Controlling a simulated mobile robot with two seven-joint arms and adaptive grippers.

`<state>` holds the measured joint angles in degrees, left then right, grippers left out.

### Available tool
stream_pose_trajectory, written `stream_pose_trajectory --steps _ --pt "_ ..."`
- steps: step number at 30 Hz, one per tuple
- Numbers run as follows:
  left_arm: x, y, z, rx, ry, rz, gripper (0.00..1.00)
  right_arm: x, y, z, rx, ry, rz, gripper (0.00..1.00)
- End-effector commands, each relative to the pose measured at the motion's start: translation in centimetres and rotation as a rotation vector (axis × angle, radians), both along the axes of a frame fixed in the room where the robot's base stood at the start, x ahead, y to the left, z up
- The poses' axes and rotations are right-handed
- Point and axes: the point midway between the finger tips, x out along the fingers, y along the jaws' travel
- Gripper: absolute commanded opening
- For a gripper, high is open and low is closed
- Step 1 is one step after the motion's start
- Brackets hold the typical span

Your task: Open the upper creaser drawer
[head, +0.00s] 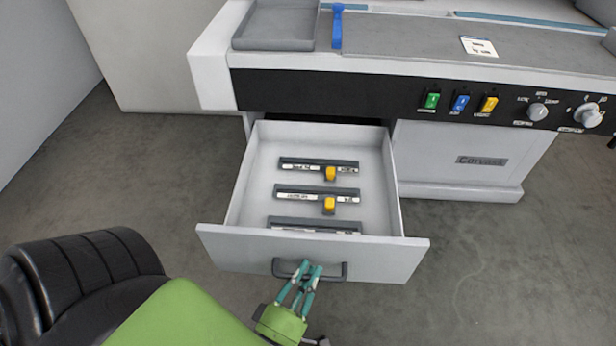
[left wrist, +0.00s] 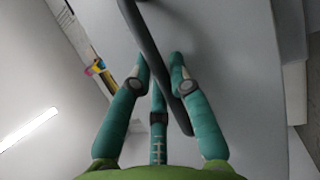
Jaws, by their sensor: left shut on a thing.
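The upper creaser drawer (head: 312,250) is pulled well out of the machine in the head view. Its dark handle (head: 338,271) is on the front panel. My left gripper (head: 305,268), with teal fingers and a green body, is shut on the handle from the front. In the left wrist view the fingers (left wrist: 162,70) close around the dark handle bar (left wrist: 146,42), with the pale drawer front behind it. Several dark bars with white labels, two showing yellow knobs (head: 329,204), lie inside the drawer. My right gripper is not seen.
The creaser (head: 470,158) stands behind, with coloured switches (head: 461,102) and knobs on its black front strip. A grey tray (head: 275,24) and a blue lever (head: 337,27) are on top. Grey floor (head: 150,180) is clear left of the drawer.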

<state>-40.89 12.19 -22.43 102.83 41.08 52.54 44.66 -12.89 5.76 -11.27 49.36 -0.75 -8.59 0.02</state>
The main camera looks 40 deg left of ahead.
Motion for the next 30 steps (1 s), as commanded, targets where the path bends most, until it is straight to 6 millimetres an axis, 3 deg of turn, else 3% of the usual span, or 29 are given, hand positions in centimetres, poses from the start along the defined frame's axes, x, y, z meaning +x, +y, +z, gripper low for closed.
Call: stream_pose_trajectory --steps 10,11,12,23,30 --pt "-0.1 -0.1 0.0 0.001 0.000 0.000 0.00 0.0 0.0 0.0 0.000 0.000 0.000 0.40" --pt "-0.1 -0.1 0.0 0.001 0.000 0.000 0.23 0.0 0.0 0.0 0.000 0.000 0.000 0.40" --pt "-0.1 -0.1 0.0 0.001 0.000 0.000 0.31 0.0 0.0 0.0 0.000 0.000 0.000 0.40" --pt "-0.3 -0.1 -0.1 0.000 0.001 0.000 0.31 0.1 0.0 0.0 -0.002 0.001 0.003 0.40" --pt "-3.8 -0.6 -0.8 0.001 0.007 -0.002 0.31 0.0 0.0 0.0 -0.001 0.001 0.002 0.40"
